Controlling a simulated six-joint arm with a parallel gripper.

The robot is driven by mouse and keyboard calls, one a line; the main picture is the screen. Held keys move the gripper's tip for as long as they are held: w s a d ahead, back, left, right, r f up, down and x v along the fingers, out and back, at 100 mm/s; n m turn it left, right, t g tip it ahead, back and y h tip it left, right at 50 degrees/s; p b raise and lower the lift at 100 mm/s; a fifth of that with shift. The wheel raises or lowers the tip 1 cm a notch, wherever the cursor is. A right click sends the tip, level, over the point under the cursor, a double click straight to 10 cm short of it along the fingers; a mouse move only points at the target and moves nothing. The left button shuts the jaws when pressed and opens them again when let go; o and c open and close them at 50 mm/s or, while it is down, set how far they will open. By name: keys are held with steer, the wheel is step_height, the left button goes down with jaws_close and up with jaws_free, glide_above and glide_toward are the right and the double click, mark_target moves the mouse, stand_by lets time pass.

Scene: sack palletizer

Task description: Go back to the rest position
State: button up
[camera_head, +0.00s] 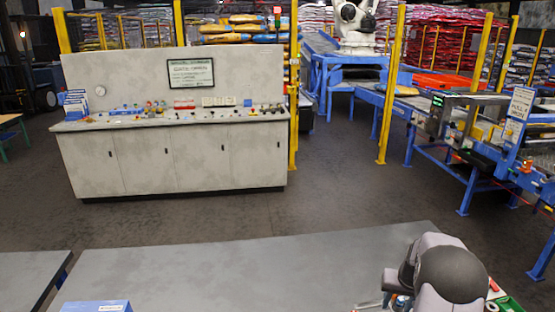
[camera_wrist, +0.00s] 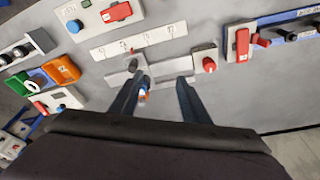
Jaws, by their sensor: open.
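My gripper (camera_wrist: 160,100) shows in the wrist view with its two dark fingers apart and nothing between them. Its fingers point toward a grey control panel (camera_wrist: 215,20) with switches and buttons. Whether the fingertips touch the panel cannot be told. In the head view my arm's grey and dark links are at the lower right, and the gripper itself is mostly hidden there.
In the head view, a grey table (camera_head: 240,275) lies in front, a control console (camera_head: 170,160) stands beyond, and a blue-framed conveyor (camera_head: 470,150) is at right.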

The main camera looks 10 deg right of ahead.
steer(key=s+a+r+n+g, duration=0.1)
steer(key=s+a+r, duration=0.25)
steer(key=a, duration=0.55)
steer(key=s+a+r+n, duration=0.25)
steer(key=s+a, duration=0.25)
steer(key=a, duration=0.5)
steer(key=s+a, duration=0.4)
steer(key=s, duration=0.3)
steer(key=s+a+n+g+y, duration=0.1)
steer(key=s+a, duration=0.4)
steer(key=s, duration=0.3)
steer(key=shift+a+r+g, duration=0.2)
steer(key=shift+r+g, duration=0.1)
steer(key=shift+w+n, duration=0.15)
steer(key=shift+n, duration=0.1)
steer(key=shift+c, duration=0.5)
